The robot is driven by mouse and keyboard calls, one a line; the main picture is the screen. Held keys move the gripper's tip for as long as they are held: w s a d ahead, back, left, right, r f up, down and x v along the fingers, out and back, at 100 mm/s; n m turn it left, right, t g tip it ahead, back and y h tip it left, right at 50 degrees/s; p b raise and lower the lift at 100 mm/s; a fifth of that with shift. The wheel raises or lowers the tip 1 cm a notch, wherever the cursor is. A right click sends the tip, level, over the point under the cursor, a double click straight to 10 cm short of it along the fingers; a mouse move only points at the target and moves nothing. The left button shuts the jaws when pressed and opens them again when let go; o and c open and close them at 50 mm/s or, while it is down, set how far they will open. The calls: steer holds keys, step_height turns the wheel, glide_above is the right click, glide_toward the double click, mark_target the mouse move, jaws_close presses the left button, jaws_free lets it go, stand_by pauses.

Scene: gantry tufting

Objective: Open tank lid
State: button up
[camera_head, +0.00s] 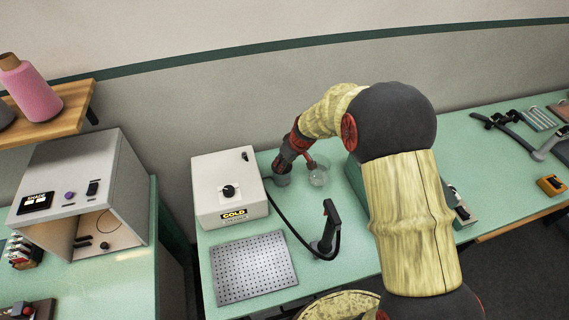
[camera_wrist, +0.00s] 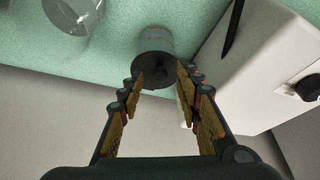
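The white box with a dial and a "COLD" label (camera_head: 229,190) stands at the left end of the green bench; I take it as the tank. A small dark piece (camera_head: 244,156) shows on its top near the back right. In the wrist view the box (camera_wrist: 262,65) is at the right, with a dark bar (camera_wrist: 233,28) along it. My gripper (camera_wrist: 162,74) points down behind the box's right side, fingers apart. A grey cylinder with a dark end (camera_wrist: 155,55) is at the fingertips; I cannot tell whether they touch it. No open lid shows.
A clear glass vessel (camera_head: 319,176) stands right of the cylinder, also in the wrist view (camera_wrist: 75,14). A perforated metal plate (camera_head: 254,268) lies in front of the box. A black-handled tool (camera_head: 328,229) with a cable stands to the right. The wall is close behind.

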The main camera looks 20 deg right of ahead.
steer(key=shift+w+f, duration=0.2)
steer(key=shift+f, duration=0.2)
steer(key=c, duration=0.8)
jaws_close()
